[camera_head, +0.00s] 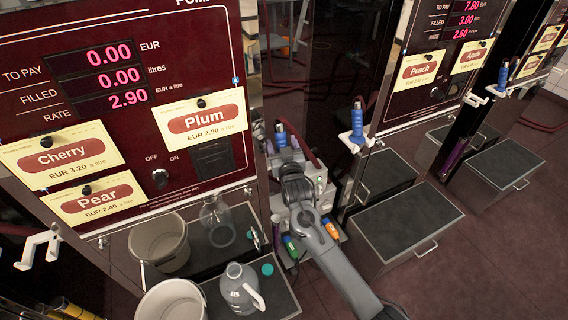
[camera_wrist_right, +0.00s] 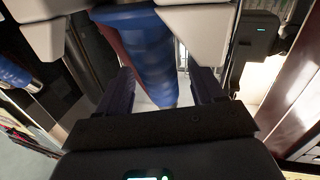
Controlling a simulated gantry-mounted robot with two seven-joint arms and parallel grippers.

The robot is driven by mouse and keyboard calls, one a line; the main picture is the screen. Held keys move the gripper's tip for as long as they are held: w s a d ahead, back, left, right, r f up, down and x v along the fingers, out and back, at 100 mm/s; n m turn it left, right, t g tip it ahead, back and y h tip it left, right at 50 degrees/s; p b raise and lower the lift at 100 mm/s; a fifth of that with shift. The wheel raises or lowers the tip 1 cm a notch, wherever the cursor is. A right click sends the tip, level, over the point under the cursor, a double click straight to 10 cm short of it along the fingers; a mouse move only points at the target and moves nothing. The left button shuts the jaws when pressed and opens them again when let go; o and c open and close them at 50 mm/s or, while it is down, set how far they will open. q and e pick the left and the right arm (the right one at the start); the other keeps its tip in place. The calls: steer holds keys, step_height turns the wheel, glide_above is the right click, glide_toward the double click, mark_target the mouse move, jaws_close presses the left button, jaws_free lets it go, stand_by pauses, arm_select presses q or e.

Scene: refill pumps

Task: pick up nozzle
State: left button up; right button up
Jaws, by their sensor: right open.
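A nozzle with a blue grip (camera_head: 281,135) stands upright beside the pump on the left, just beyond my right gripper. My right gripper (camera_head: 288,168) reaches in from the lower right. In the right wrist view my right gripper (camera_wrist_right: 164,73) is open, and a blue grip (camera_wrist_right: 152,50) shows between and beyond its dark fingers. I cannot tell whether they touch. A second nozzle with a blue grip (camera_head: 357,122) hangs on a white bracket at the middle pump. A third (camera_head: 502,78) hangs farther right. My left gripper is not in view.
The pump panel (camera_head: 120,100) carries Cherry, Pear and Plum cards. A bucket (camera_head: 172,301) and a grey jug (camera_head: 239,287) stand low in front of it. A dark-topped box (camera_head: 405,222) stands right of my arm. Open floor lies at the lower right.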

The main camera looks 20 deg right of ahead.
steer(key=shift+w+d+b, duration=0.2)
steer(key=shift+w+b, duration=0.1)
steer(key=shift+w, duration=0.95)
steer(key=c, duration=1.1)
steer(key=shift+r, duration=0.1)
steer(key=shift+c, duration=0.3)
